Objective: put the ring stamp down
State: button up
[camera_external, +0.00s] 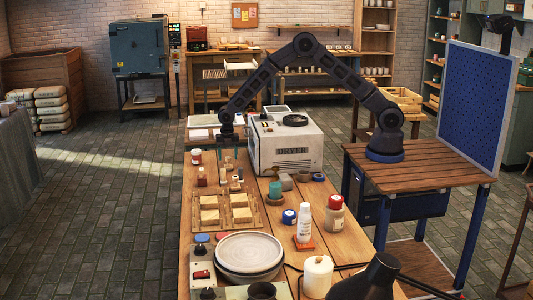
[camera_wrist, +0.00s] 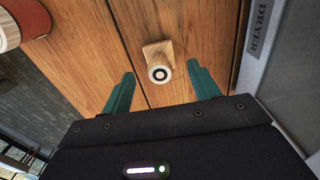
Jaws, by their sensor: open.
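A small wooden stamp (camera_wrist: 154,52) is in the wrist view, with a dark ring mark on its pale round end. It is on the wooden table (camera_wrist: 95,70). My gripper (camera_wrist: 160,76) is open, with one teal finger on each side of the stamp's round end. Gaps show on both sides, so neither finger is touching it. In the external view my gripper (camera_external: 229,154) points down over the table, left of the dryer. Several small stamps stand below it there, too small to tell which is the ring stamp.
The white dryer (camera_external: 286,143) is close on the right of my gripper. A red-lidded jar (camera_external: 196,157) is to its left. A wooden tray (camera_external: 251,222) with pale tiles lies nearer the camera. Bottles and a plate stack (camera_external: 249,254) take up the table's near part.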

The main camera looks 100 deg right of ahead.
notch_tip(320, 180, up, 7)
jog(key=shift+f, duration=0.15)
jog(key=shift+s+r, duration=0.1)
jog(key=shift+r, duration=0.55)
jog(key=s+a+r+m+t, duration=0.1)
jog(key=s+a+r+m, duration=0.35)
jog(key=s+r, duration=0.85)
jog(key=s+a+r+m+t, duration=0.1)
jog(key=s+a+r+m, duration=0.35)
jog(key=s+r, duration=0.8)
jog(key=s+a+r+m+t, duration=0.1)
jog(key=s+m, duration=0.3)
jog(key=s, duration=1)
jog(key=s+a+r+m+t, duration=0.1)
jog(key=s+a+r+m, duration=0.2)
jog(key=s, duration=1.1)
jog(key=shift+s+a+r+m+t, duration=0.25)
jog(key=shift+a+m, duration=0.25)
jog(key=shift+m, duration=0.5)
